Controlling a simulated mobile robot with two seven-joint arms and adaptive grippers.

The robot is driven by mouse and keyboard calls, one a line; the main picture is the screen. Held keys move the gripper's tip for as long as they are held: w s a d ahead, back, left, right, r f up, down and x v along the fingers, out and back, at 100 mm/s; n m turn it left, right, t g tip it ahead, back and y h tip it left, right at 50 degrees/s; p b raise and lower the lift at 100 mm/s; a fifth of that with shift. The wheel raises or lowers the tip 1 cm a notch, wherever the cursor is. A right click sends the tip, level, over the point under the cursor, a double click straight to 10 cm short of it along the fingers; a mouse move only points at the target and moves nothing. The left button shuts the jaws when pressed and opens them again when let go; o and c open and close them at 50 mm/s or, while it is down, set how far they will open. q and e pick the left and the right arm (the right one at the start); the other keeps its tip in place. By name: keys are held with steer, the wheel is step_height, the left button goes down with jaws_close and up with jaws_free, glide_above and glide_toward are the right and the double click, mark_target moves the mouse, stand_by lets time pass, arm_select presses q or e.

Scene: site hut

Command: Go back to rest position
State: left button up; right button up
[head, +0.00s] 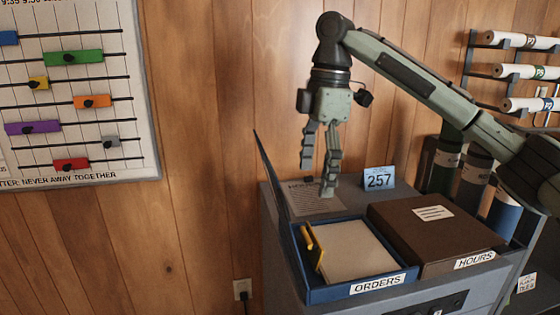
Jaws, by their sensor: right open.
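My right gripper (319,172) hangs pointing down over the back of the grey cabinet top, above and behind the blue ORDERS tray (316,293). Its two fingers are apart and nothing shows between them. My right arm comes in from the right and bends down to the gripper. My left gripper is not in view.
The cabinet (277,250) bears the tray with paper and a yellow item (314,246), a brown HOURS box (432,232), a blue 257 card (379,179) and several dark tubes (445,165). A wall board (75,95) hangs left. Rolls (525,72) sit on a rack.

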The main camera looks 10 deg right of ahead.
mark_target(309, 236)
steer(key=f, duration=0.7)
steer(key=a+f, duration=0.1)
steer(key=f, duration=0.2)
steer(key=shift+f, duration=0.4)
steer(key=shift+d+f, duration=0.2)
steer(key=shift+f, duration=0.15)
steer(key=shift+d+y, duration=0.25)
steer(key=shift+y, duration=0.25)
steer(key=shift+r, duration=0.1)
